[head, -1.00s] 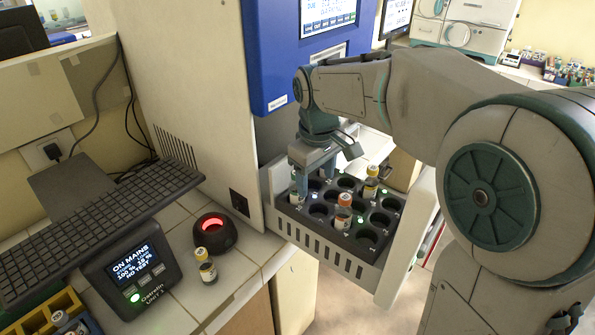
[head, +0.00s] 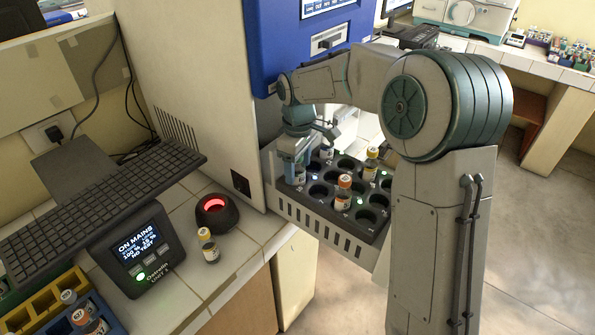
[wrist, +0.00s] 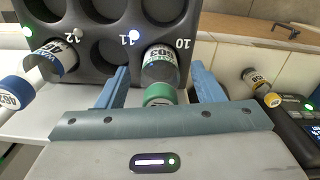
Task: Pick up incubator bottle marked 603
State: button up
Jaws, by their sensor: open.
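A green-capped bottle (wrist: 160,78) stands in the dark rack (wrist: 100,62), near the marks 10 and 11. Its label appears upside down in the wrist view and seems to read 603. My gripper (wrist: 160,88) is open, with one blue finger on each side of this bottle. In the head view, my gripper (head: 296,172) is low at the rack's left corner and hides most of the bottle there.
The pulled-out incubator drawer (head: 318,232) also holds an orange-capped bottle (head: 343,193) and a yellow-capped one (head: 371,164), among several empty holes. On the counter are another yellow-capped bottle (head: 208,246), a round device with a red glow (head: 215,212) and a display unit (head: 138,257).

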jog(key=shift+f, duration=0.65)
jog(key=c, duration=1.1)
jog(key=shift+r, duration=0.1)
